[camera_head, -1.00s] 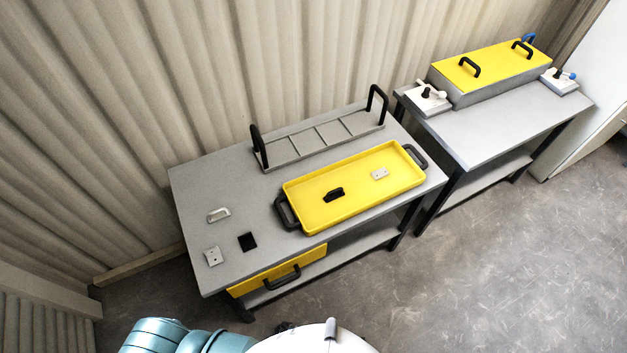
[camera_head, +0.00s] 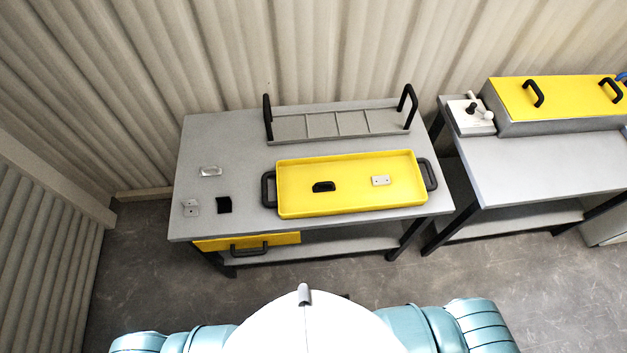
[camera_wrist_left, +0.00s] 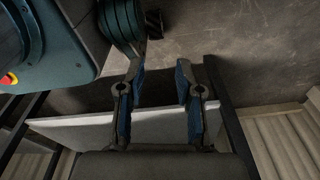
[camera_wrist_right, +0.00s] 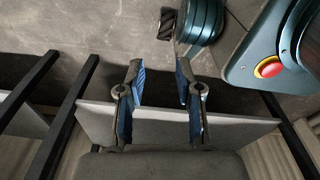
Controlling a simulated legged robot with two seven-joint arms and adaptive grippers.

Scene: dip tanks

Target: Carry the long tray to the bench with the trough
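The long yellow tray (camera_head: 350,205) lies flat on the left bench (camera_head: 230,145), near its front edge, with a black handle at each short end. A black part (camera_head: 324,186) and a light plate with holes (camera_head: 380,181) lie in it. The trough (camera_head: 560,125), grey with a yellow lid and black handles, stands on the right bench (camera_head: 540,165). My left gripper (camera_wrist_left: 158,78) is open and empty in the left wrist view. My right gripper (camera_wrist_right: 158,78) is open and empty in the right wrist view. Neither gripper shows in the head view; both are away from the tray.
A grey divided rack (camera_head: 290,128) with tall black handles stands behind the tray. Small parts, including a black square (camera_head: 224,205), lie at the left. A yellow drawer (camera_head: 215,243) is under the bench top. A white valve block (camera_head: 470,117) stands beside the trough. A gap separates the benches.

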